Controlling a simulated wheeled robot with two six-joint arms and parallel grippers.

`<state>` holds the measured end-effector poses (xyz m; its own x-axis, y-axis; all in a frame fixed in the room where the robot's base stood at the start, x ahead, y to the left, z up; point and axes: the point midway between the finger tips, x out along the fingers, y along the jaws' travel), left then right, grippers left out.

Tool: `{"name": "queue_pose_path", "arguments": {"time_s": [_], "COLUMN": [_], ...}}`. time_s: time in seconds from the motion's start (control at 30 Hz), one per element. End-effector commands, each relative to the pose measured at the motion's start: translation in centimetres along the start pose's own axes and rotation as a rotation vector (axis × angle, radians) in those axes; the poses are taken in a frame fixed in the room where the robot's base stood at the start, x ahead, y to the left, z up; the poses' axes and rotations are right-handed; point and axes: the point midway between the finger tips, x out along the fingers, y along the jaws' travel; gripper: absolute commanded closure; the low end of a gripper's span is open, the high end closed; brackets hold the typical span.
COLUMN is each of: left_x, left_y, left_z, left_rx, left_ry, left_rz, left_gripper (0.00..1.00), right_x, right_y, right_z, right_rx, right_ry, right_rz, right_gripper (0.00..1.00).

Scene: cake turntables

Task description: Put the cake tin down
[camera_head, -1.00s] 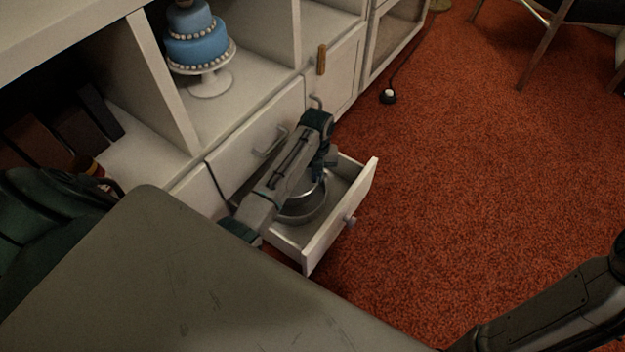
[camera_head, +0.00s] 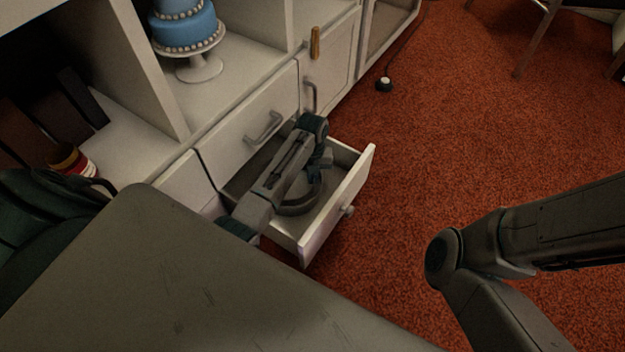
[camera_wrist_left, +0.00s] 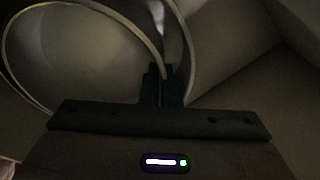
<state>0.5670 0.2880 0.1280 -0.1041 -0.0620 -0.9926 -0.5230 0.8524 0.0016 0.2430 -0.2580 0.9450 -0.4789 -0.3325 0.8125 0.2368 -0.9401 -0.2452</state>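The cake tin (camera_head: 298,209) is a round grey metal tin, low inside the open drawer (camera_head: 335,212). My left arm covers much of it in the head view. My left gripper (camera_head: 317,172) is at the tin's far side, pointing down into the drawer. In the dark left wrist view, the gripper's fingers (camera_wrist_left: 162,86) are close together on the tin's thin curved rim (camera_wrist_left: 120,20). Whether the tin's base touches the drawer floor is hidden. My right arm shows at the right, but its gripper is outside the view.
A blue tiered cake (camera_head: 184,28) on a white stand (camera_head: 199,68) is on the shelf above. Open carpet lies to the right.

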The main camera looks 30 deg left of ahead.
Motion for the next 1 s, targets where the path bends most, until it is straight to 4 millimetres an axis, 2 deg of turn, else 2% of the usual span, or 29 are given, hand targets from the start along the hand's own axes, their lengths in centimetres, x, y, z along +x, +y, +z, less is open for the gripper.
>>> {"name": "queue_pose_path", "arguments": {"time_s": [0.1,0.63,0.67,0.7,1.0], "left_x": [0.89,1.45,1.45,1.45,1.33], "left_y": [-0.02,-0.02,-0.02,-0.02,-0.02], "left_z": [0.13,0.20,0.20,0.20,0.19], "left_rx": [0.000,0.000,0.000,0.000,0.000], "left_ry": [-0.001,0.000,0.000,-0.001,-0.001], "left_rz": [0.000,0.000,0.000,0.000,-0.001], "left_gripper": [1.00,1.00,0.92,0.89,0.89], "right_x": [0.21,0.48,0.45,0.44,0.39], "right_y": [-0.06,-0.14,-0.13,-0.12,-0.11], "right_z": [-0.40,-0.27,-0.29,-0.29,-0.32], "right_rx": [0.014,0.015,0.015,0.015,0.015], "right_ry": [0.013,0.014,0.014,0.014,0.014], "right_rz": [0.009,0.010,0.010,0.010,0.010], "right_gripper": [0.64,0.64,0.64,0.64,0.64]}}
